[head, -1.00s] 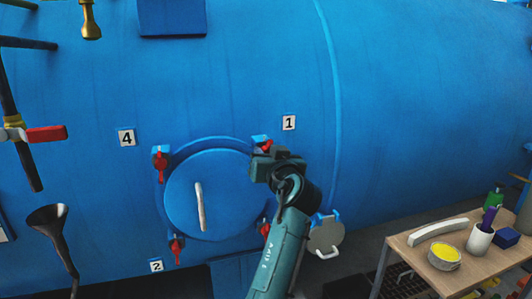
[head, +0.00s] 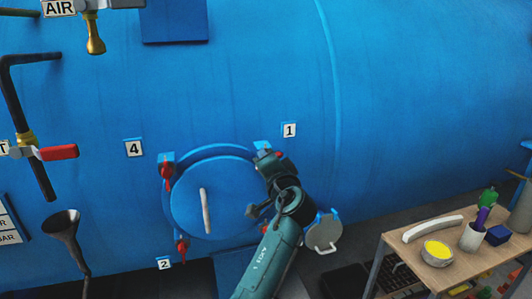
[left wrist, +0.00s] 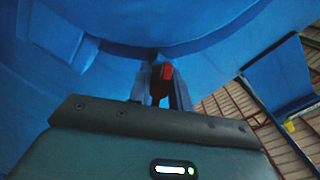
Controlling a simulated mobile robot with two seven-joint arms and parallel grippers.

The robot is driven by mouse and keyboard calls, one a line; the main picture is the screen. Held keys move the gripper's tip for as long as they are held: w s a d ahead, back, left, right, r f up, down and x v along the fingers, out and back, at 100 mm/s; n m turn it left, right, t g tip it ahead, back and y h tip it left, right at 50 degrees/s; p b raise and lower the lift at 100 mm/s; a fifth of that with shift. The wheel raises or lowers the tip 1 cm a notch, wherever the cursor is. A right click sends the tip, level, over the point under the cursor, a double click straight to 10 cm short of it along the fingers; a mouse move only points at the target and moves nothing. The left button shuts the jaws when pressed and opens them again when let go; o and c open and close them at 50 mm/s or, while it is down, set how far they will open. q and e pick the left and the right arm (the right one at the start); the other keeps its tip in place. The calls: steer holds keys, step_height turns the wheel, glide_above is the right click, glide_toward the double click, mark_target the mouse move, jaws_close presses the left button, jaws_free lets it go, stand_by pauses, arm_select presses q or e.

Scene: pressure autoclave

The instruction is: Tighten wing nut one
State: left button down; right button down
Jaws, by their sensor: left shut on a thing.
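Wing nut one is the red nut (head: 279,155) at the upper right of the round blue hatch door (head: 228,200), just below the label 1 (head: 289,130). My left gripper (head: 268,156) is at this nut, and its hand covers most of it. In the left wrist view the red nut (left wrist: 167,71) sits between the two fingers of my left gripper (left wrist: 162,88), which are shut on it. My right gripper is not in view.
Other red wing nuts sit at the hatch's upper left (head: 167,173) and lower left (head: 182,250). The lower right of the rim is hidden by my arm. A wooden table (head: 405,245) with containers stands right. A black funnel (head: 65,230) and pipes are left.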

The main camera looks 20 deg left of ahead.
arm_select(q)
steer(key=m, duration=0.3)
steer(key=m+p, duration=0.1)
steer(key=m, duration=0.1)
steer(key=shift+r+m, duration=0.25)
steer(key=shift+m, duration=0.05)
steer(key=m, duration=0.6)
steer(key=shift+r, duration=0.1)
steer(key=m, duration=0.6)
steer(key=shift+d+r+m, duration=0.1)
steer(key=shift+m, duration=0.2)
steer(key=m, duration=0.5)
steer(key=shift+w, duration=0.1)
steer(key=shift+d+m, duration=0.1)
steer(key=shift+m, duration=0.2)
steer(key=c, duration=1.3)
jaws_free()
